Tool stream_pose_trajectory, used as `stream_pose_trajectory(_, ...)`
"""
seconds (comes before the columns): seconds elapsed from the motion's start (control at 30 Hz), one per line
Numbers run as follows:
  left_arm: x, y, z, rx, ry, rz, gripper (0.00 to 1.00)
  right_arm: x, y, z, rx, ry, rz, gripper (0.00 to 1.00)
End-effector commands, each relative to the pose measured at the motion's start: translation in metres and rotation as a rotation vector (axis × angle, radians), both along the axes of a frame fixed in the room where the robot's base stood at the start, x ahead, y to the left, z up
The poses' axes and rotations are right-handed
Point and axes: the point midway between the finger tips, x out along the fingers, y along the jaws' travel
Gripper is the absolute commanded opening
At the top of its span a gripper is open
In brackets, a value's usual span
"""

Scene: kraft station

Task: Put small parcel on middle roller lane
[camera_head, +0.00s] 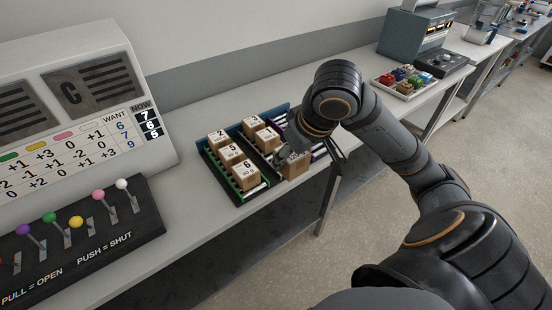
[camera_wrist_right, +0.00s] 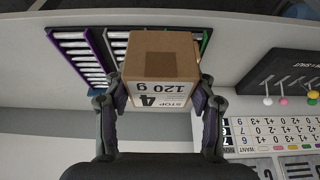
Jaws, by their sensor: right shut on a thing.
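My right gripper (camera_head: 292,158) is shut on a small brown cardboard parcel (camera_wrist_right: 160,65) with a white label reading 4 and 120 g. In the right wrist view the parcel sits between the two fingers (camera_wrist_right: 160,100). In the head view the parcel (camera_head: 295,169) is at the near end of the roller lanes, partly hidden by the gripper. The middle roller lane, with a blue back wall (camera_head: 272,114), holds parcels, one marked 3 (camera_head: 253,123). Whether the held parcel touches the lane is unclear. My left gripper is not in view.
The green-walled lane (camera_head: 222,179) on the left holds parcels marked 2, 5 and 6. The purple-edged lane (camera_head: 321,151) lies on the right, partly behind my arm. A lever box (camera_head: 100,240) and a number board (camera_head: 90,115) stand at left; a tray of coloured items (camera_head: 404,84) is at back right.

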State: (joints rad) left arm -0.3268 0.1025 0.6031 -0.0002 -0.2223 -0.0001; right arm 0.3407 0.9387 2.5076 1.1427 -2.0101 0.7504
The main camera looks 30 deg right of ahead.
Motion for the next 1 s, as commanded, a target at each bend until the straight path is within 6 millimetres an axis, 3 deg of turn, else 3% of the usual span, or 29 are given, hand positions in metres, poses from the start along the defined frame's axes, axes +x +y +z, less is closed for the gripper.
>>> stream_pose_trajectory(0.13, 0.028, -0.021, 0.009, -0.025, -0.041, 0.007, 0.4, 0.003, -0.001, 0.003, 0.003, 0.002, 0.0, 0.21)
stream_pose_trajectory(0.23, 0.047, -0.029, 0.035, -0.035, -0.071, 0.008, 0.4, 0.011, -0.004, 0.005, 0.007, 0.01, -0.003, 0.21)
stream_pose_trajectory(0.33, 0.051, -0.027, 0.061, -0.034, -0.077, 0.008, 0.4, 0.019, -0.011, 0.0, 0.0, 0.011, -0.002, 0.21)
stream_pose_trajectory(0.4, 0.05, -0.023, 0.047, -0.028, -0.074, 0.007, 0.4, 0.038, -0.018, -0.018, 0.01, 0.002, -0.004, 0.21)
stream_pose_trajectory(0.6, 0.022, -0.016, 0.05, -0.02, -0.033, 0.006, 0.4, 0.084, -0.041, -0.041, 0.008, 0.003, -0.004, 0.21)
stream_pose_trajectory(0.8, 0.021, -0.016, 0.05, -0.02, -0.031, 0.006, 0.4, 0.112, -0.056, -0.082, 0.003, 0.003, -0.001, 0.21)
stream_pose_trajectory(1.0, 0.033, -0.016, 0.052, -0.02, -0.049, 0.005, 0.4, 0.121, -0.062, -0.093, 0.0, -0.002, 0.0, 0.21)
